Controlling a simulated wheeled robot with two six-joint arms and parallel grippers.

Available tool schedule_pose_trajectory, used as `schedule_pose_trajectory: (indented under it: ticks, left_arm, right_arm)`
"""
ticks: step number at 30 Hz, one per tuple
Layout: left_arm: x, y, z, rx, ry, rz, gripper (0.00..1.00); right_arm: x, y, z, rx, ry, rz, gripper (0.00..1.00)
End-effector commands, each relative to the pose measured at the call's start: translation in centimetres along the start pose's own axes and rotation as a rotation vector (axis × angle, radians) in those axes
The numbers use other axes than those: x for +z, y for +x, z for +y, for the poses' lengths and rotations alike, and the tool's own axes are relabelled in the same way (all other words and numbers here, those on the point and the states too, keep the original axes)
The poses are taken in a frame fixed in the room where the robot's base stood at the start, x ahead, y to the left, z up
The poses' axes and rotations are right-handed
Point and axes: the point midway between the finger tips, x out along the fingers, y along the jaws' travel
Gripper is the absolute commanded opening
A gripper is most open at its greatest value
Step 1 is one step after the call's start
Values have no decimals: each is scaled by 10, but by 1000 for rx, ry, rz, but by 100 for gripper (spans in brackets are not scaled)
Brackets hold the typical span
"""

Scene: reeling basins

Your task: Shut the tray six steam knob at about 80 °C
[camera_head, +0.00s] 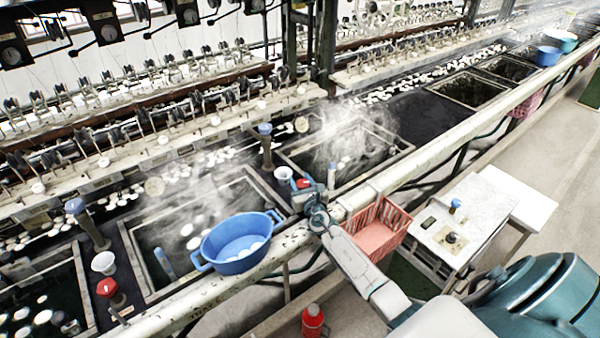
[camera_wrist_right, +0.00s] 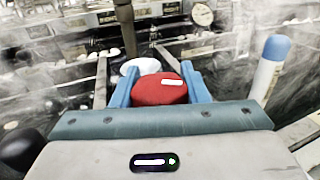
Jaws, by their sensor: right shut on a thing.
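The red steam knob (camera_head: 303,184) stands at the near left corner of a steaming basin (camera_head: 400,152). In the right wrist view the red knob (camera_wrist_right: 158,90) has a white mark on top and sits between the two blue fingers. My right gripper (camera_head: 307,190) is shut on this knob; in the wrist view the fingers (camera_wrist_right: 158,86) press on its two sides. A thermometer with a blue cap (camera_wrist_right: 276,48) stands to the right of the knob; its reading is too small to tell. A round dial (camera_wrist_right: 202,14) shows behind. My left gripper is not in view.
Another red knob (camera_head: 107,288) stands farther left. A red crate (camera_head: 378,228) hangs right of my wrist. Steam blurs the basins.

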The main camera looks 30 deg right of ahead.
Motion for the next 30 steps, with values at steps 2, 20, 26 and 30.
schedule_pose_trajectory:
  ticks: [2,20,26,30]
  left_arm:
    - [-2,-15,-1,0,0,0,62]
    - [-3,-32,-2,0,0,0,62]
    - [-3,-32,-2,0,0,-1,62]
    - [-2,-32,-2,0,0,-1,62]
  right_arm:
    - [8,1,0,-46,3,-4,18]
    - [4,1,-4,-269,-1,-4,18]
    - [3,0,-5,-274,-2,-3,18]
    - [3,0,-4,-273,-2,-3,18]
